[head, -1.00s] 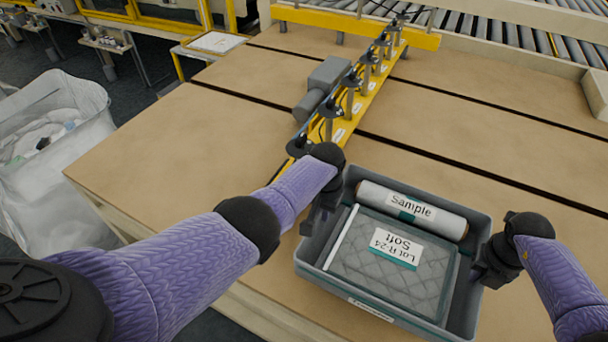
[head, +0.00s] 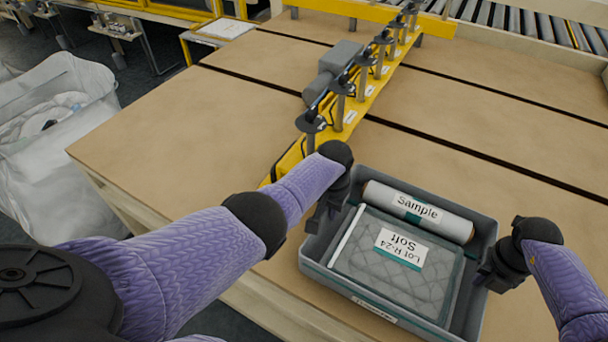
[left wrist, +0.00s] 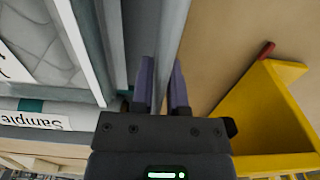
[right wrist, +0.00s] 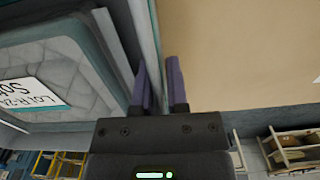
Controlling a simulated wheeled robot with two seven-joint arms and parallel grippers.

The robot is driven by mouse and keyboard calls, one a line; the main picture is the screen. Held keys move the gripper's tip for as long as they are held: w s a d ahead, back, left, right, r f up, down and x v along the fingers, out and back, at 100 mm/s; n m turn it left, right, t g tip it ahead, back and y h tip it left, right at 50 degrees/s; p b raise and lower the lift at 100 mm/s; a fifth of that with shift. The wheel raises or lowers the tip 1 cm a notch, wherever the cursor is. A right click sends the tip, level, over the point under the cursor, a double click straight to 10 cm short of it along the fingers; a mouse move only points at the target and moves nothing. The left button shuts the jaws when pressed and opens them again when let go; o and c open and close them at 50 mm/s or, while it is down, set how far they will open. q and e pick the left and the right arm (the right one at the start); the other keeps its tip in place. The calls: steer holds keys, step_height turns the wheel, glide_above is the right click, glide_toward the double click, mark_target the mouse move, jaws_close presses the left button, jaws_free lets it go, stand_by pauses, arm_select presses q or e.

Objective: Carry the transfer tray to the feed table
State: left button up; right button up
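The grey transfer tray (head: 337,284) is at the lower right of the head view, over the near edge of the broad tan feed table (head: 170,130). It holds a white roll labelled Sample (head: 417,211) and a grey quilted pad labelled Lot R-24 Soft (head: 392,265). My left gripper (head: 320,220) is shut on the tray's left wall; its fingers (left wrist: 161,88) straddle the wall. My right gripper (head: 488,276) is shut on the right wall, with its fingers (right wrist: 158,85) on either side. The tray's underside is hidden, so I cannot tell its height above the table.
A yellow beam with several dark posts (head: 352,112) and a grey motor block (head: 337,62) crosses the table beyond the tray. Rollers (head: 500,20) lie at the back. A clear-lined bin (head: 60,150) stands left. The table's left part is bare.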

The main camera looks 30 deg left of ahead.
arm_select(q)
steer(key=shift+o, duration=1.3)
steer(key=shift+r, duration=0.15)
arm_select(e)
steer(key=shift+o, duration=1.3)
steer(key=shift+r, duration=0.2)
arm_select(q)
step_height(320, 180, up, 12)
steer(key=shift+f, duration=0.1)
steer(key=shift+s, duration=0.1)
arm_select(e)
steer(key=shift+r, duration=0.3)
step_height(320, 180, up, 11)
steer(key=shift+r, duration=0.15)
steer(key=shift+s, duration=0.1)
